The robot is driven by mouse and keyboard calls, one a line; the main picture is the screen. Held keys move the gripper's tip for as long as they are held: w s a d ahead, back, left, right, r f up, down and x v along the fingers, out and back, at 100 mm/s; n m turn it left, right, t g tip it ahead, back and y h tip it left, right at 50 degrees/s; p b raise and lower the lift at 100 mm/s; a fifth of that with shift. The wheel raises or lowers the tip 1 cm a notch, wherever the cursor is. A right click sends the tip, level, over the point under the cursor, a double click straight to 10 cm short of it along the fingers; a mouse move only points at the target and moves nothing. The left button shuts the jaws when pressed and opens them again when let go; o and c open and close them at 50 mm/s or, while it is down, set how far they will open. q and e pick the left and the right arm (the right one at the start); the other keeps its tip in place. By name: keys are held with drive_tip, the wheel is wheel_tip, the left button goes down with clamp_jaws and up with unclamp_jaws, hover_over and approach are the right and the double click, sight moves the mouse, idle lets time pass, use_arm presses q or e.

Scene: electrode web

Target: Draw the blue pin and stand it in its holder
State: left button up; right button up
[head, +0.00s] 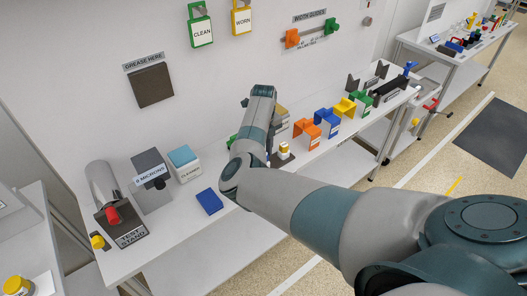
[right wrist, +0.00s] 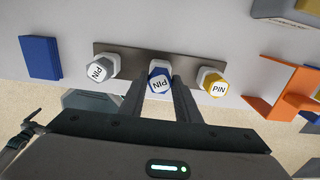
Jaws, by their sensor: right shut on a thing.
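In the right wrist view, the blue pin (right wrist: 159,80), with a white cap lettered PIN, stands at the middle of a metal strip (right wrist: 130,58). My right gripper (right wrist: 158,87) is shut on it, one finger on each side. A grey pin (right wrist: 102,68) and a yellow pin (right wrist: 213,84) stand on either side, apart from the fingers. In the head view my right arm hides the gripper and blue pin; the yellow pin (head: 284,151) shows beside it. A blue labelled stand (head: 328,124) is farther along the bench; I cannot tell whether it is the pin's holder. My left gripper is not in view.
An orange stand (head: 307,134) is right of the pins and also shows in the right wrist view (right wrist: 285,97). A blue block (head: 209,201), the cleaner box (head: 184,164) and the test stand (head: 120,217) are to the left. A wall stands behind the bench.

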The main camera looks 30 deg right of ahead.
drive_tip(key=shift+f+b, duration=0.3)
drive_tip(key=shift+f, duration=0.2)
drive_tip(key=o, duration=1.3)
drive_tip(key=shift+c, duration=0.2)
drive_tip(key=shift+r, duration=0.15)
wheel_tip(320, 180, up, 17)
drive_tip(key=b, duration=0.5)
